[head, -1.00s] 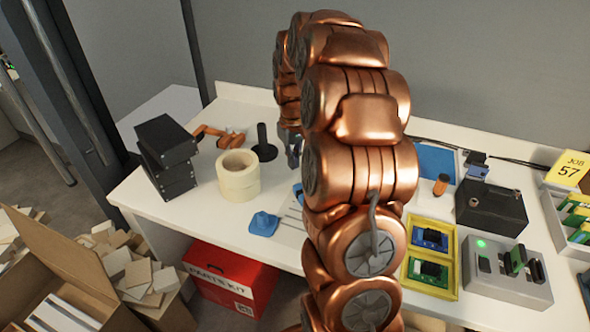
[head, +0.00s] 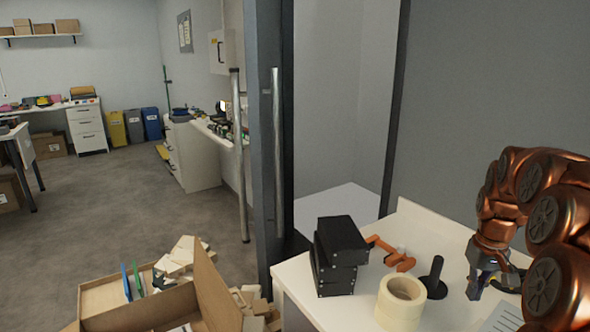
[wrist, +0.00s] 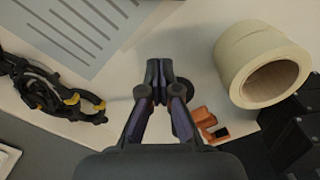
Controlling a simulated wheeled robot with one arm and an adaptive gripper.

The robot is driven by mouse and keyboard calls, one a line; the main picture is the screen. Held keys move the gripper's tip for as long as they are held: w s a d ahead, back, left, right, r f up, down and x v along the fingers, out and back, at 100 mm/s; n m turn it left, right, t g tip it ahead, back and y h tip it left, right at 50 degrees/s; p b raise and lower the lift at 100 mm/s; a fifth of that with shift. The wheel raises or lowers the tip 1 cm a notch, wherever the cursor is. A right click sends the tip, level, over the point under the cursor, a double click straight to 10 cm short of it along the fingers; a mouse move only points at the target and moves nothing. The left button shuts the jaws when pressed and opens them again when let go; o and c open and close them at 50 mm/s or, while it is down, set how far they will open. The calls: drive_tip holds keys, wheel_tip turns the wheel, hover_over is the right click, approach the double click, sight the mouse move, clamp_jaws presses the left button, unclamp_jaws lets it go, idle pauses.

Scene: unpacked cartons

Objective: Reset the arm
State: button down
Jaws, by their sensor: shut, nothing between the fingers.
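My copper-coloured arm stands at the right edge of the head view, bent over the white worktable (head: 300,285). My gripper (head: 482,284) hangs at its end, pointing down over the table, close to a black upright post on a round base (head: 435,279). In the wrist view my gripper (wrist: 155,85) has its fingers together with nothing between them. A roll of cream tape (wrist: 262,62) lies to the right of the fingers, and a black cable-like tool with yellow parts (wrist: 45,90) lies to the left.
Black stacked boxes (head: 338,255) and an orange tool (head: 390,252) stand on the table near the tape rolls (head: 400,302). A dark door frame with a metal handle (head: 277,150) rises beside the table. An open carton (head: 170,305) is on the floor. Grey floor (head: 110,210) is open beyond.

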drive_tip(key=s+a+r+n+g, duration=0.1)
drive_tip(key=s+a, duration=1)
drive_tip(key=a, duration=0.5)
drive_tip(key=s+a+f+g, duration=0.15)
drive_tip(key=s+a, duration=0.25)
drive_tip(key=s, duration=0.6)
drive_tip(key=s+a+f, duration=0.2)
drive_tip(key=s+a, duration=0.3)
drive_tip(key=s, duration=0.5)
drive_tip(key=s+p+v, duration=0.1)
drive_tip(key=p+v, duration=1.2)
drive_tip(key=shift+s+r+n+t, duration=0.15)
drive_tip(key=shift+r+n+t, duration=0.2)
drive_tip(key=shift+r, duration=0.2)
drive_tip(key=shift+s, duration=0.1)
